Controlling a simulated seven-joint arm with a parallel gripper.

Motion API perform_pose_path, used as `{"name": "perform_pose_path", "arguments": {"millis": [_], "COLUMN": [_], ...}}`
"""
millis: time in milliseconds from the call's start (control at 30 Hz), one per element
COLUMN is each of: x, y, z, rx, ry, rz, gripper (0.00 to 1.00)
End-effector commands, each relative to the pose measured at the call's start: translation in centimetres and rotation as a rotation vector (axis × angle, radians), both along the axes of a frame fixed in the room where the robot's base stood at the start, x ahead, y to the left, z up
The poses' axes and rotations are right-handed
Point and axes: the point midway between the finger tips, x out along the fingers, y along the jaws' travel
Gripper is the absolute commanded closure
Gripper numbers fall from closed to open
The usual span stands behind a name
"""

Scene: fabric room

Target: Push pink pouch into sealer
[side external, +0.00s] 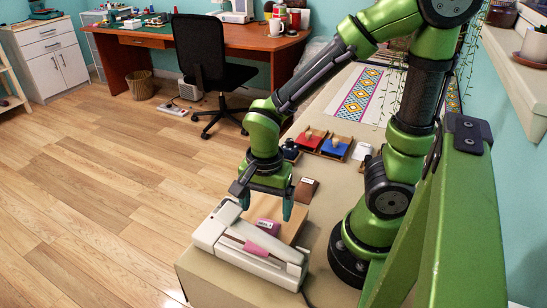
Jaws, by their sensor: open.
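The white sealer (212,236) lies at the near end of the beige worktop, its long arm running toward the lower right. A dark pink pouch-like piece (268,226) lies on a wooden board (290,229) just behind the sealer. A lighter pink piece (262,247) shows at the sealer's arm; I cannot tell whether it is part of the same pouch or of the sealer. My gripper (266,207) is above and behind the sealer, pointing down. Its teal fingers are spread wide apart, with nothing held between them. The dark pink piece is below and between the fingertips.
A brown flat item (306,190) lies behind the board. Red (311,137) and blue (336,146) items in wooden trays, a dark object (290,151) and a patterned cloth (360,96) are farther along the worktop. A desk and black chair (200,62) stand beyond the floor.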

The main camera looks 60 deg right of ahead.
Motion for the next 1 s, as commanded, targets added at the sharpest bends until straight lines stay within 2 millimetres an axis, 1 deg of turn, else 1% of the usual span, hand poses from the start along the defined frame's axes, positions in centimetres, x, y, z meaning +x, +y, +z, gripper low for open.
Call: {"name": "perform_pose_path", "arguments": {"millis": [33,100,200,300,433,667,767,1000], "x": [-0.1,-0.2,-0.1,0.0,0.0,0.0,0.0,0.0], "y": [0.0,0.0,0.0,0.0,0.0,0.0,0.0,0.0], "z": [-1.0,-2.0,-3.1,-3.8,-4.2,-4.2,-4.2,-4.2], "rx": [-0.002,-0.002,-0.002,-0.001,-0.001,0.0,0.0,0.0], "ry": [0.007,0.006,0.005,0.002,-0.001,-0.002,-0.001,-0.001], "rz": [0.002,0.0,0.001,0.0,0.0,0.0,0.001,0.001], "gripper": [0.13,0.13,0.13,0.13,0.13,0.13,0.25,0.62]}}
